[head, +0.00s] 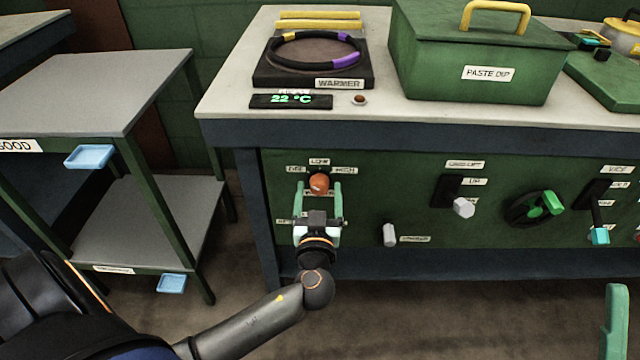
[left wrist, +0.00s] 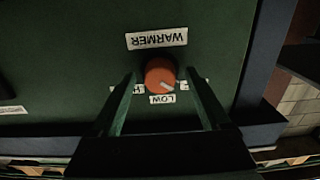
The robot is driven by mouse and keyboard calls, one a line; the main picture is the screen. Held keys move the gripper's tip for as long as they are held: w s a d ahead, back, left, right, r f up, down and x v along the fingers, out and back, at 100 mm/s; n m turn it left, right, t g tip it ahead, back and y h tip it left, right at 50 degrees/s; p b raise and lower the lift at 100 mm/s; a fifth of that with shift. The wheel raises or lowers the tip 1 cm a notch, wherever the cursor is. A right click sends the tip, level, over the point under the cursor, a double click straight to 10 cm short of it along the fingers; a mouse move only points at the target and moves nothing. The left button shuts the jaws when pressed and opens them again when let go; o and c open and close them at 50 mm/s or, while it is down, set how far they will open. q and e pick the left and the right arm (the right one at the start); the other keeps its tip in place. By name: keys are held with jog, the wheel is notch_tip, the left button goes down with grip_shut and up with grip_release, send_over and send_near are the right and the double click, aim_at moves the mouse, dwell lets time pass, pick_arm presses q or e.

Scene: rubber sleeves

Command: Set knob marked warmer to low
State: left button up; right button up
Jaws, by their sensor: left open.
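The warmer knob (head: 319,184) is an orange round knob on the green front panel, below the counter. In the head view the LOW label (head: 319,161) is above it, with a label on its left and HIGH on its right. In the upside-down left wrist view the knob (left wrist: 160,74) has a white pointer mark aimed down-right, between the LOW label (left wrist: 162,99) and the partly hidden label on the right. My left gripper (head: 320,188) is open, its fingers on either side of the knob; contact is unclear. One finger of my right gripper (head: 615,318) shows at the bottom right.
A warmer plate (head: 268,78) with a black, purple and yellow ring stands on the counter above a 22 °C display (head: 290,101). The panel also carries a grey knob (head: 389,235), a lever (head: 463,207) and a green-handled valve (head: 545,206). A shelf cart (head: 110,90) stands left.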

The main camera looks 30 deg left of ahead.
dwell(0.3)
pick_arm(q)
grip_shut()
dwell(0.5)
